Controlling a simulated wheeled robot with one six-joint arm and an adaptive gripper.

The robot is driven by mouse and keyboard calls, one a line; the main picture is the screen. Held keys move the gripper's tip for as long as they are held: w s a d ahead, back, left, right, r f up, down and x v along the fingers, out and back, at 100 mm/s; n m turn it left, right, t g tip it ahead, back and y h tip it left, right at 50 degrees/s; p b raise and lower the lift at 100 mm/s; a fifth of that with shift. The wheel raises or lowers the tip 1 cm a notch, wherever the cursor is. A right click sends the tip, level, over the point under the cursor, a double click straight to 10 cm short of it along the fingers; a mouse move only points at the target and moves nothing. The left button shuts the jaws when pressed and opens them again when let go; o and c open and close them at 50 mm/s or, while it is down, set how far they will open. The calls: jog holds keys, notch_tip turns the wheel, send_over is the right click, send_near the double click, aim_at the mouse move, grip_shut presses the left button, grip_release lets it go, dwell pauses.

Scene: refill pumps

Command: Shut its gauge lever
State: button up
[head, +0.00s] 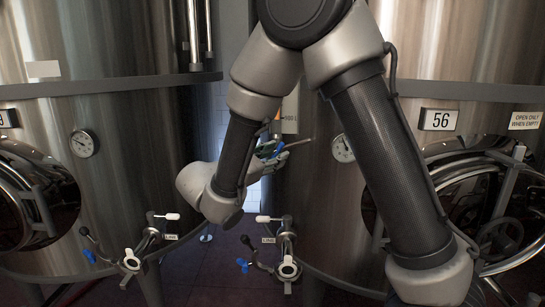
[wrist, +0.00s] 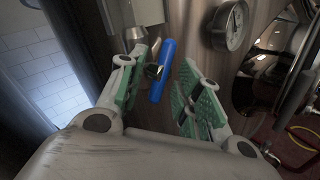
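The gauge lever has a long blue handle (wrist: 163,72), which lies between the fingers of my gripper (wrist: 166,82) in the wrist view. The green-padded fingers are spread, with a gap on the handle's right and the left finger closer to it. A dark round fitting sits beside the handle on its left. In the head view my gripper (head: 276,150) is at the left side of tank 56, with a bit of blue showing at its fingers. The lever's pivot is mostly hidden there.
A round dial gauge (wrist: 230,25) is to the right of the handle; it also shows in the head view (head: 343,148). Below are valves with white handles (head: 268,219) and small blue levers (head: 243,265). A round hatch (head: 480,205) is on the right.

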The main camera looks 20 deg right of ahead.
grip_shut()
dwell(0.3)
jog(key=m+y, duration=0.5)
jog(key=r+m+g+y, duration=0.1)
jog(key=m+y, duration=0.1)
jog(key=shift+y, duration=0.3)
dwell(0.5)
dwell(0.5)
grip_release()
jog(key=shift+s+r, duration=0.1)
jog(key=shift+r, duration=0.05)
